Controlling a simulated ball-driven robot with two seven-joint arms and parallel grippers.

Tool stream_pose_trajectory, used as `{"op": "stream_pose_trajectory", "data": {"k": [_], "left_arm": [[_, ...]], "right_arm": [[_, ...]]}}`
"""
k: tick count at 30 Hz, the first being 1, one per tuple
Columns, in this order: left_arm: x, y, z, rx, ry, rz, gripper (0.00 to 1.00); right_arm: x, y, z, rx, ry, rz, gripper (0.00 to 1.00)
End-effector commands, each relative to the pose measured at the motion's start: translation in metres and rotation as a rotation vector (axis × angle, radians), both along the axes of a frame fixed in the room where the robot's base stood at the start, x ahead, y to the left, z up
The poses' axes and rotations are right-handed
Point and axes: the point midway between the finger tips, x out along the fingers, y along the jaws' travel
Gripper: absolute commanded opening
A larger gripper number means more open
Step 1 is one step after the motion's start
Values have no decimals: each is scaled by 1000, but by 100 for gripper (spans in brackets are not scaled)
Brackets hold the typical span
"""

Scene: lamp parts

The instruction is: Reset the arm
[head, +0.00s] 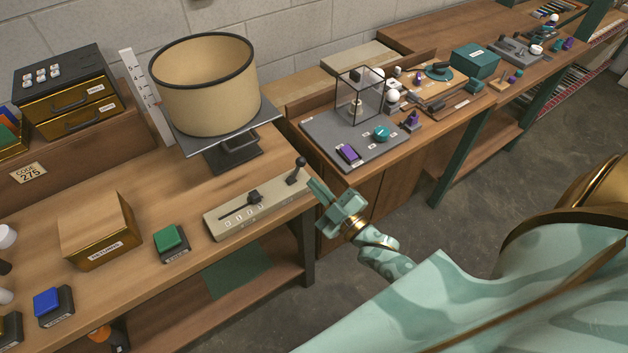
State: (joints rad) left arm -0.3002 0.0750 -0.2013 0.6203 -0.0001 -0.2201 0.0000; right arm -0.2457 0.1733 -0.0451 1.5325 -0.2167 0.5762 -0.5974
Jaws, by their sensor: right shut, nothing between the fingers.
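My right gripper (318,188) is shut and empty. It is near the right end of a beige lever panel (257,204) on the workbench, close to the dark upright lever (297,170) there. I cannot tell whether it touches the panel. My right arm comes in from the lower right. My left gripper is not in view.
A large tan drum shade (205,85) stands on a grey plate behind the panel. A green button (170,238), a blue button (52,305) and a returns box (97,228) are to the left. A grey board (345,155) with a clear case stands at right. The floor (385,230) is clear.

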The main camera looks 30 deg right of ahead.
Motion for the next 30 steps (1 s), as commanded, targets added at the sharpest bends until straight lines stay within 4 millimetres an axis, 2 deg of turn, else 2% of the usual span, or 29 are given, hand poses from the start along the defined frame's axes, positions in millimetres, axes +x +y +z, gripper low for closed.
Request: {"op": "stream_pose_trajectory", "data": {"k": [13, 15, 17, 20, 21, 22, 24, 26, 27, 29, 30], "left_arm": [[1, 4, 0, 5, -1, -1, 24], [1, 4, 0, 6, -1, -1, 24], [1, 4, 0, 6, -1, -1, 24], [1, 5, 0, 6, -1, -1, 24], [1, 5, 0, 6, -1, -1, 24], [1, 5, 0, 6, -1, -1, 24], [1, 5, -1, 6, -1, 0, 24], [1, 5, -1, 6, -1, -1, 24], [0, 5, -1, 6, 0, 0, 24], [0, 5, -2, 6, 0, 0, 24], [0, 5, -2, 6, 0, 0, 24]], "right_arm": [[0, 0, -1, 14, 6, 2, 0], [1, -2, -14, 47, 70, -3, 0], [-3, -5, -41, 73, 164, -17, 0], [-24, -10, -110, 126, 388, -56, 0], [-39, -12, -143, 147, 493, -76, 0], [-53, -12, -167, 162, 574, -95, 0], [-92, -13, -221, 191, 757, -139, 0], [-130, -13, -261, 212, 908, -179, 0], [-159, -12, -285, 220, 1007, -207, 0], [-204, -11, -317, 227, 1150, -249, 0], [-233, -10, -333, 227, 1237, -275, 0]]}}
